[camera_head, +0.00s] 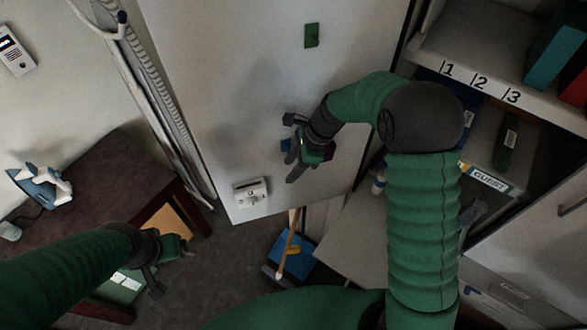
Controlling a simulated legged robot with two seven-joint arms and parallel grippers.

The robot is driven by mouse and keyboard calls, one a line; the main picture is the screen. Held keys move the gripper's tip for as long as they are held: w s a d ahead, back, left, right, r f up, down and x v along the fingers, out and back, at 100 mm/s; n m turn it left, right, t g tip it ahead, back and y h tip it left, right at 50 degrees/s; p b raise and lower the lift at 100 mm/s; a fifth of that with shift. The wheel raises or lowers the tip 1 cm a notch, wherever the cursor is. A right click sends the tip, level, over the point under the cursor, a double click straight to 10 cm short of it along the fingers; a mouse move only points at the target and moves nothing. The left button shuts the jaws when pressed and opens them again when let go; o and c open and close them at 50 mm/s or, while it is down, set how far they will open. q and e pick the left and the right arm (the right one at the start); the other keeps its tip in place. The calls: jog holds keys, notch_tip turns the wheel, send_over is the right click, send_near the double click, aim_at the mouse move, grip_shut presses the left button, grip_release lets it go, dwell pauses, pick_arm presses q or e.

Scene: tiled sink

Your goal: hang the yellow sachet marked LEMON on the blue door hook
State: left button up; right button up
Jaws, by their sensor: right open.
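My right gripper (293,148) is open in front of the pale door. A small blue piece, likely the blue door hook (285,145), shows at its fingers, partly hidden by them. I cannot tell whether they touch. A small purple patch shows behind the gripper. I cannot make out the yellow sachet marked LEMON anywhere, and no sachet shows between the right fingers. My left gripper (171,267) is at the lower left, near the dark table, with its fingers apart and nothing visible in them.
The door (220,90) also carries a green piece (311,36) higher up and a white box (250,192) low down. Shelves (480,55) with folders stand at the right. A dark table (95,185) stands at the left. A blue dustpan-like thing (292,254) lies on the floor.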

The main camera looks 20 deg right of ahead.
jog(key=shift+w, duration=0.3)
jog(key=b+v, duration=0.4)
jog(key=v, duration=1.3)
pick_arm(q)
jog(key=s+b+x, duration=0.2)
jog(key=b+x, duration=1.1)
jog(key=x, duration=0.4)
jog(key=shift+s+f, duration=0.2)
jog(key=shift+f, duration=0.45)
pick_arm(e)
jog(key=s+f+n+h, duration=0.1)
jog(key=s+f+n, duration=0.3)
jog(key=f, duration=0.6)
jog(key=s+a+f+n+t+h, duration=0.1)
jog(key=s+f+n+h, duration=0.1)
jog(key=s+f+n, duration=0.3)
jog(key=s+f+n+h, duration=0.1)
jog(key=s+f+n, duration=0.4)
jog(key=f+n, duration=0.6)
notch_tip(320, 180, down, 5)
jog(key=shift+a+r+h, duration=0.2)
jog(key=shift+h, duration=0.2)
